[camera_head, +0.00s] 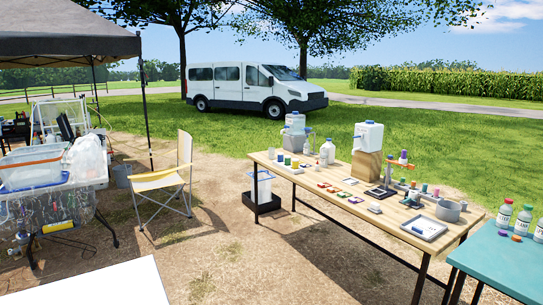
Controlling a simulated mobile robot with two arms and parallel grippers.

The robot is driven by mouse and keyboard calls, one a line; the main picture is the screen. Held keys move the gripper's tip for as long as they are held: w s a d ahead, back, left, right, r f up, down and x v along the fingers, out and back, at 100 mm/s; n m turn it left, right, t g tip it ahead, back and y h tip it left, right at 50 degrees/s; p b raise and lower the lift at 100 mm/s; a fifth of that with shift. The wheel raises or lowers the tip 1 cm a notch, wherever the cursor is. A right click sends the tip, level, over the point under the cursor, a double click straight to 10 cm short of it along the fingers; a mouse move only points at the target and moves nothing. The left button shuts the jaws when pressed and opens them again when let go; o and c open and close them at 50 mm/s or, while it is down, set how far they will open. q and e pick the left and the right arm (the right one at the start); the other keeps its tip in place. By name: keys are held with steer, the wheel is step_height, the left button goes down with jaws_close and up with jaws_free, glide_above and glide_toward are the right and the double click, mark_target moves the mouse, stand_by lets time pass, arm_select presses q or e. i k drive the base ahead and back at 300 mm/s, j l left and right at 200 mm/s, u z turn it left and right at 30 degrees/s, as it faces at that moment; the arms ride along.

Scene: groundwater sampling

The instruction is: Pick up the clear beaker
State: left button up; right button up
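The long wooden table (335,209) stands at centre right with sampling gear on it. I cannot surely make out the clear beaker among the small items there. A grey cup-like vessel (448,211) stands near the table's right end, but it looks opaque. Neither of my grippers shows in this view.
A teal table (500,262) with bottles is at the right edge. A folding chair (165,180) stands left of centre. A cluttered table with a clear bin (32,166) is at the left under a dark canopy (60,38).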

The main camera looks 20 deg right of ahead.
mark_target(270, 150)
steer(key=l, duration=0.35)
steer(key=i+l, duration=0.15)
steer(key=l, duration=0.6)
steer(key=i+l+z, duration=0.25)
steer(key=i+l, duration=0.3)
steer(key=i+l+z, duration=0.2)
steer(key=i+l, duration=0.2)
steer(key=i, duration=0.2)
steer(key=i+j+z, duration=0.3)
steer(key=i+j, duration=0.35)
steer(key=i, duration=0.25)
steer(key=i+j+z, duration=0.25)
steer(key=i+j, duration=0.6)
